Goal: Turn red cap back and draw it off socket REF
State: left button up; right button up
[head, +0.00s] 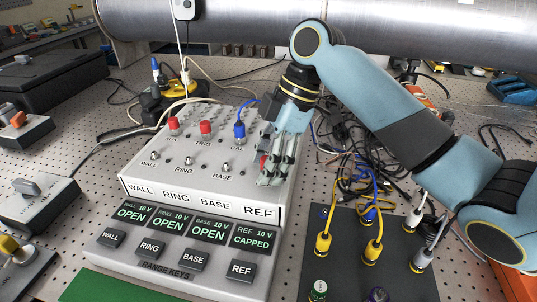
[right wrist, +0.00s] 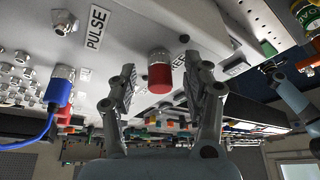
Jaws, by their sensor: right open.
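The red cap on socket REF shows in the right wrist view (right wrist: 159,76), its silver collar against the grey panel. In the head view only a sliver of this cap (head: 263,162) shows beside my fingers. My right gripper (head: 275,168) is over the right end of the box, above the REF label. In the right wrist view my right gripper (right wrist: 168,92) is open, one finger on each side of the cap, with gaps visible. The REF display (head: 253,237) reads CAPPED; the other displays read OPEN. My left gripper is not in view.
Two other red caps (head: 206,129) and a blue plug (head: 239,131) stand at the back of the box. Bare sockets (head: 189,161) are in front. A dark board (head: 345,270) with yellow and blue cabled plugs lies right. A large pipe (head: 240,25) crosses behind.

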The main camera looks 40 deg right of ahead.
jog(key=shift+c, duration=0.4)
grip_shut()
jog(key=n+g+b, duration=0.1)
jog(key=n, duration=0.3)
jog(key=shift+g, duration=0.3)
jog(key=shift+n, duration=0.6)
jog(key=n+g+p, duration=0.1)
jog(key=n+p, duration=0.1)
jog(key=p, duration=0.1)
jog(key=n+g+p, duration=0.1)
jog(key=n+p, duration=0.1)
jog(key=p, duration=0.1)
jog(key=shift+r, duration=0.3)
jog(key=shift+f+n+p, duration=0.15)
jog(key=shift+n+p, duration=0.35)
jog(key=shift+f+h, duration=0.15)
jog(key=shift+h, duration=0.15)
